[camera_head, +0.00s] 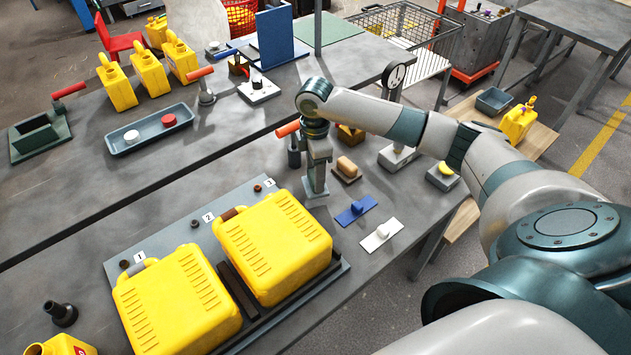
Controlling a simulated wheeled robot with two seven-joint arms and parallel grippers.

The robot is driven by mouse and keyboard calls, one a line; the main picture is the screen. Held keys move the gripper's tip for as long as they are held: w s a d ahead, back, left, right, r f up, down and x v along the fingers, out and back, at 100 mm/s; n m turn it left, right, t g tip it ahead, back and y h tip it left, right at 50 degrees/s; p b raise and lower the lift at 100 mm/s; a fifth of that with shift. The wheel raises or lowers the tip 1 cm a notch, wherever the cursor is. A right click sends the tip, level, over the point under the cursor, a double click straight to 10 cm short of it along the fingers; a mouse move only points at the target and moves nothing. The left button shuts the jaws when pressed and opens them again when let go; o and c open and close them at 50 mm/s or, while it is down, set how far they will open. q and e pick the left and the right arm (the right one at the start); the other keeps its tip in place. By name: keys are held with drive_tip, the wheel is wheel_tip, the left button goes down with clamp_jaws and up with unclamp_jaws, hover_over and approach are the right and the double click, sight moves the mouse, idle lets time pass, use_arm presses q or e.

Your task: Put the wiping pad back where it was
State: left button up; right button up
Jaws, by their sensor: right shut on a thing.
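My right gripper (316,188) points down over the bench, just right of the second large yellow can. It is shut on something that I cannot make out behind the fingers. A blue pad with a raised grip (350,215) lies flat on the bench to the right of the gripper. A white pad with a similar grip (385,238) lies in front of it, near the bench edge. A tan block (347,166) sits on a small brown tray behind the blue pad. I cannot tell which of these is the wiping pad. My left gripper is not in view.
Two large yellow cans (272,247) (175,303) lie on a numbered grey board left of the gripper. A toggle clamp with an orange handle (288,129) stands close behind the gripper. A grey block with a yellow piece (443,176) stands at the right edge.

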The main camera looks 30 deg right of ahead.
wheel_tip(320, 180, down, 3)
drive_tip(key=shift+f+p, duration=0.15)
drive_tip(key=shift+p, duration=0.6)
drive_tip(key=shift+f, duration=0.35)
drive_tip(key=o, duration=1)
drive_tip(key=shift+f, duration=0.1)
wheel_tip(320, 180, up, 12)
drive_tip(key=b, duration=0.2)
drive_tip(key=shift+b, duration=0.3)
